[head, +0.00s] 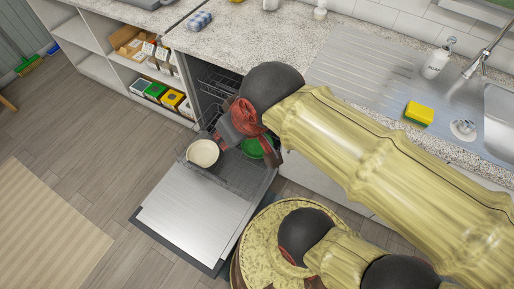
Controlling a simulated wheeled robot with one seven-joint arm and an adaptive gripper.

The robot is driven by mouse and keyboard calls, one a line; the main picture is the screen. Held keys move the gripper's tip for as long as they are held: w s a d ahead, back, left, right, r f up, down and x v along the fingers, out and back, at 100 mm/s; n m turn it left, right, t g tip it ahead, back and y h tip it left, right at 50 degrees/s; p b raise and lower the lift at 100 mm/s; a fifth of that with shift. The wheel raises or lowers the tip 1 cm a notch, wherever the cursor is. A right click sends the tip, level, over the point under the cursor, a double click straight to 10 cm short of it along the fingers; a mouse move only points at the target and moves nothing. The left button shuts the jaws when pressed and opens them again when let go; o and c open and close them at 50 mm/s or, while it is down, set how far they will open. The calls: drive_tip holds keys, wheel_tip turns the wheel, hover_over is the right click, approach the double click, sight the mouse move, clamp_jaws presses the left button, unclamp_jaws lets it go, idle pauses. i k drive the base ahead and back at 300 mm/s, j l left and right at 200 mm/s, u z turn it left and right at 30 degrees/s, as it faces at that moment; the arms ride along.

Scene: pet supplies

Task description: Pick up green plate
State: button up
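The green plate (252,148) is in the pulled-out dishwasher rack, partly hidden by my gripper and arm. My gripper (248,150) is just above it, pointing down into the rack. Its dark fingers look spread apart, with green showing between and below them. I cannot tell whether a finger touches the plate.
A white bowl (203,153) is in the rack just left of my gripper. The open dishwasher door (195,214) lies low in front. The granite counter (270,38) edge is behind the arm. A yellow sponge (419,113) lies by the sink.

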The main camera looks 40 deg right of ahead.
sight(253, 149)
drive_tip(key=k+j+z, duration=0.1)
drive_tip(key=k, duration=0.35)
drive_tip(key=k+j, duration=0.3)
drive_tip(key=k, duration=0.15)
drive_tip(key=z, duration=1.55)
